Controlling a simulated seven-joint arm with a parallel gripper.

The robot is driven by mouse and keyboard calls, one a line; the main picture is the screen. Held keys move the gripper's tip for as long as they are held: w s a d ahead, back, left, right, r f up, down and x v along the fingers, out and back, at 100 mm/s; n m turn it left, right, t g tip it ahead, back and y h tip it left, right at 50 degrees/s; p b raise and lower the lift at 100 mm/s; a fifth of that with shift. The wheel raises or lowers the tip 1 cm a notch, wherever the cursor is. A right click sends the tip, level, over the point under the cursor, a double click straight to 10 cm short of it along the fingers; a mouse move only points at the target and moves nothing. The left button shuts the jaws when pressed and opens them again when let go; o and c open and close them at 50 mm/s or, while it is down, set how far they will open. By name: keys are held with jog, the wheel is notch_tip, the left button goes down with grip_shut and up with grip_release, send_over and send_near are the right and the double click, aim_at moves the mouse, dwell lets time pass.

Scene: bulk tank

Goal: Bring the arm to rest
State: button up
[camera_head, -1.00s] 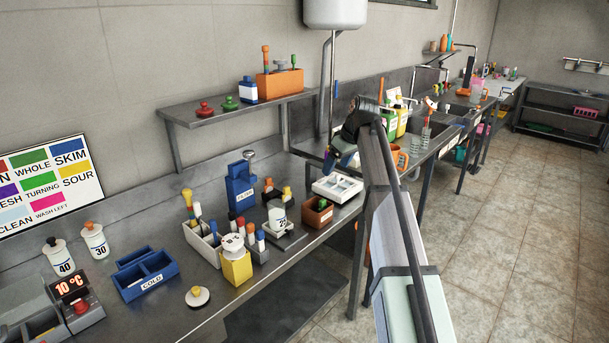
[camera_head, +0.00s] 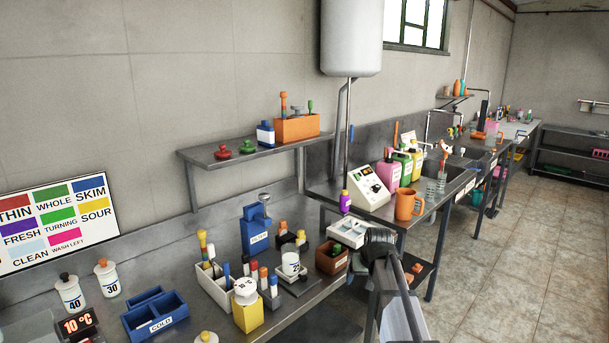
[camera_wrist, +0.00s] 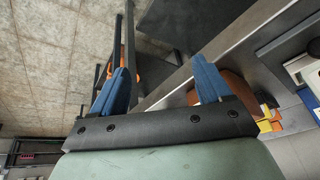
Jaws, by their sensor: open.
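My gripper shows in the wrist view (camera_wrist: 160,88), its two blue fingers spread wide apart with nothing between them. Past the fingers lie the edge of the steel bench (camera_wrist: 220,62) and the dark space beside it. In the head view my arm (camera_head: 385,262) reaches up from the lower right, its dark wrist end near the bench's right front corner. The fingers are hidden in the head view. The wrist end is just right of the white compartment tray (camera_head: 348,232) and the brown box (camera_head: 331,258); I cannot tell whether there is contact.
The bench (camera_head: 290,320) carries a yellow block (camera_head: 247,313), a blue COLD holder (camera_head: 155,315) and a blue FILTER stand (camera_head: 256,230). An orange mug (camera_head: 408,204) and white device (camera_head: 368,190) stand on the farther bench. The tiled floor (camera_head: 500,250) at right is clear.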

jog(key=s+f+g, duration=0.2)
jog(key=s+f, duration=0.9)
jog(key=f, duration=0.3)
jog(key=s+f+g, duration=0.3)
jog(key=s+f, duration=0.8)
jog(key=f, duration=0.4)
jog(key=s+f+g, duration=0.2)
jog(key=s+f, duration=0.3)
jog(key=s, duration=0.6)
jog(key=s+f+g, duration=0.2)
jog(key=s+f, duration=0.4)
jog(key=s, duration=0.5)
jog(key=s+a+f+g, duration=0.1)
jog(key=s+f+g, duration=0.1)
jog(key=s+f, duration=0.4)
jog(key=s, duration=0.5)
jog(key=shift+f+h, duration=0.15)
jog(key=shift+h, duration=0.25)
